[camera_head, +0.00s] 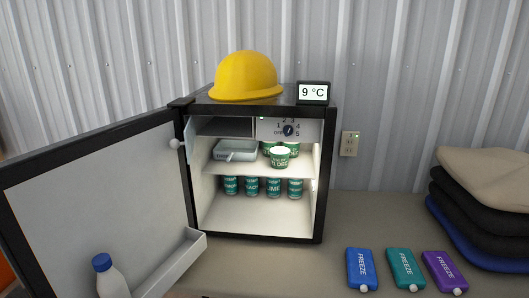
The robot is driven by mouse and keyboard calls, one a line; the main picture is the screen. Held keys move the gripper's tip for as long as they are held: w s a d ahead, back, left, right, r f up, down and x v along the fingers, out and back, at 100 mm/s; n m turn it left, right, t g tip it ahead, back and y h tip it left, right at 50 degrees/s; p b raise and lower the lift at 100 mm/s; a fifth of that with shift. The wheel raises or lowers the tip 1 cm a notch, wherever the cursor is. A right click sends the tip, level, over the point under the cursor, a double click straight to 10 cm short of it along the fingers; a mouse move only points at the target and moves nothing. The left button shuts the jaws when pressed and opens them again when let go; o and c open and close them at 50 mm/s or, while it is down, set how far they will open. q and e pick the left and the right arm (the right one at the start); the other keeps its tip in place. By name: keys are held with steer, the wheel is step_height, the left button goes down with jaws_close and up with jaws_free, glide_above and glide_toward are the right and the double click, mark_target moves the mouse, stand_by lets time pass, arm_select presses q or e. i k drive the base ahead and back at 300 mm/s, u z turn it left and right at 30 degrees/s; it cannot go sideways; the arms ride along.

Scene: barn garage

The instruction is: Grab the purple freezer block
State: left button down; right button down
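The purple freezer block (444,271) lies flat on the bench at the lower right, with a white cap at its near end. It is the rightmost of three freezer blocks in a row. A teal block (404,268) lies just left of it, and a blue block (360,268) lies further left. All three carry the word FREEZE and have small gaps between them. Neither of my grippers shows in the head view.
A small fridge (262,219) stands open, its door (90,200) swung left, with cans and tubs inside. A yellow hard hat (246,77) and a display (314,92) reading 9 °C sit on top. A white bottle (110,280) stands lower left.

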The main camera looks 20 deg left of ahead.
mark_target(446, 276)
steer(key=z, duration=0.05)
steer(key=k, duration=0.4)
steer(key=z, duration=1.5)
steer(key=i, duration=1.15)
steer(key=u, duration=0.3)
